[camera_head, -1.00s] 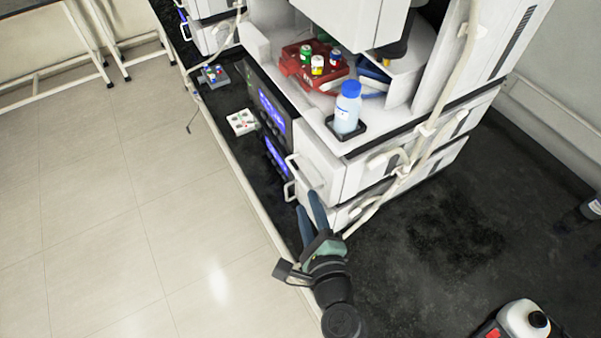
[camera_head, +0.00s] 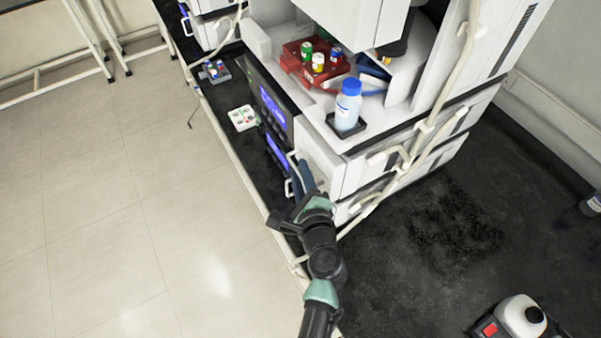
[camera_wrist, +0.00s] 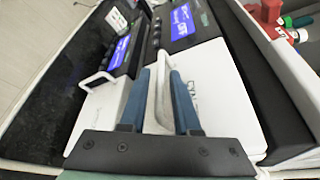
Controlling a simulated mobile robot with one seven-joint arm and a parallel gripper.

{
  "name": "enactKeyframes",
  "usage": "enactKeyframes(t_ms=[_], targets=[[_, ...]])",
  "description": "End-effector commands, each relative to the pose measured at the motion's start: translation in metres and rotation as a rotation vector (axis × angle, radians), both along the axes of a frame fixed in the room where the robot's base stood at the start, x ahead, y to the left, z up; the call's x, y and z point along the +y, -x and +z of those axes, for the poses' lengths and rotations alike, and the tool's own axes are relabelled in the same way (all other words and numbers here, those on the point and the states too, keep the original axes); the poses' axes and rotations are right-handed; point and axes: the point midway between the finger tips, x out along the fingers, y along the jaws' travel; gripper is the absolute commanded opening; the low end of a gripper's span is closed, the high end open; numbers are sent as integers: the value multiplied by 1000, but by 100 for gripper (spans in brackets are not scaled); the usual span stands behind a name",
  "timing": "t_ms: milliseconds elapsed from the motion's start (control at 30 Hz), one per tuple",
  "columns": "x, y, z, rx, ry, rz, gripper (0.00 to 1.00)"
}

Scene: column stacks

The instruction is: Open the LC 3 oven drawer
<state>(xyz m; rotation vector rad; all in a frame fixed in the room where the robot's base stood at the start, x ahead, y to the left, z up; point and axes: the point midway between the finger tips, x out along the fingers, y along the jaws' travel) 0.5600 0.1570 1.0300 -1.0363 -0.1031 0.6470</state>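The white instrument stack has two drawer fronts facing the bench edge. The upper drawer (camera_head: 322,165) has a white bar handle (camera_wrist: 160,92), and the lower drawer (camera_wrist: 97,112) has its own handle (camera_wrist: 97,80). I cannot read which one is LC 3. Both drawers look closed. My gripper (camera_head: 304,172) is at the upper handle. In the wrist view my gripper (camera_wrist: 161,75) has its blue fingers apart, one on each side of that handle, with a gap visible. In the head view the fingers hide part of the handle.
A blue-capped bottle (camera_head: 347,106) stands in a black holder on top of the stack. A red rack (camera_head: 312,62) of vials is behind it. A small white tray (camera_head: 242,118) lies on the black bench. Pale tubing (camera_head: 425,140) runs down the stack's side. The floor at left is clear.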

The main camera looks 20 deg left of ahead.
Motion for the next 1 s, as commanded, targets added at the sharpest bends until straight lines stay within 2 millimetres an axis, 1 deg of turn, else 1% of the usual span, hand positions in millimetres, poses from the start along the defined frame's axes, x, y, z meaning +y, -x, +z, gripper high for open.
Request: enactKeyframes(t_ms=[33,133,167,1000], targets=[[0,0,0,0,0,0,19],[0,0,0,0,0,0,1],[0,0,0,0,0,0,0],[0,0,0,0,0,0,0]])
